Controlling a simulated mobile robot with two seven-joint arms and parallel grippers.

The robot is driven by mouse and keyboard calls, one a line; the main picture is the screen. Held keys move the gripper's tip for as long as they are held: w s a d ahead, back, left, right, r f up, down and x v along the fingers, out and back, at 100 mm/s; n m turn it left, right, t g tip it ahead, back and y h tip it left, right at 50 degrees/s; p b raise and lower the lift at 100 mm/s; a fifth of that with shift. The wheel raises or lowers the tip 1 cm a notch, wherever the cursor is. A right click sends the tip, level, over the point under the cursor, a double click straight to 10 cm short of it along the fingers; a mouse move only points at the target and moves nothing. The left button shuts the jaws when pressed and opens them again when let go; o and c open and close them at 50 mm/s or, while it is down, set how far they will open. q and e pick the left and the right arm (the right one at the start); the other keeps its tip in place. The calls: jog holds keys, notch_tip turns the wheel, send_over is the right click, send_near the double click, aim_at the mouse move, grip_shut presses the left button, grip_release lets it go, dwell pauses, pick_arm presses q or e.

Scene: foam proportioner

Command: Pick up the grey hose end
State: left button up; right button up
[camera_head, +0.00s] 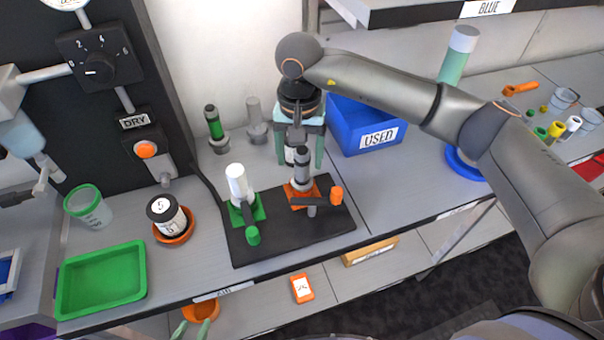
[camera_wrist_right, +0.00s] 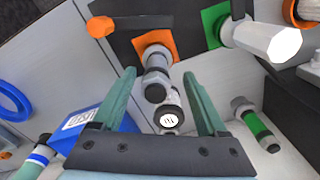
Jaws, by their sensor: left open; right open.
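A grey upright fitting (camera_head: 302,165) stands on an orange base on the black mat; it also shows in the right wrist view (camera_wrist_right: 157,78). Another plain grey upright piece (camera_head: 256,122) stands at the back; I cannot tell which is the hose end. My right gripper (camera_head: 299,162) is open and points down just behind the fitting. In the right wrist view its fingers (camera_wrist_right: 170,100) stand either side of a round part with a white marked face (camera_wrist_right: 170,119), apart from it. My left gripper (camera_head: 194,322) shows only fingertips at the bottom edge, open and empty.
A white fitting (camera_head: 237,185) on a green base stands left of the orange base. A green-banded piece (camera_head: 215,128) stands at the back. The blue USED bin (camera_head: 368,115) is close on the right. A green tray (camera_head: 103,280) lies at the front left.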

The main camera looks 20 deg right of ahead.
aim_at(302, 168)
jog(key=f+p, duration=0.1)
jog(key=f, duration=0.3)
jog(key=shift+d+f, duration=0.15)
jog(key=shift+d, duration=0.05)
jog(key=shift+c, duration=0.3)
grip_shut()
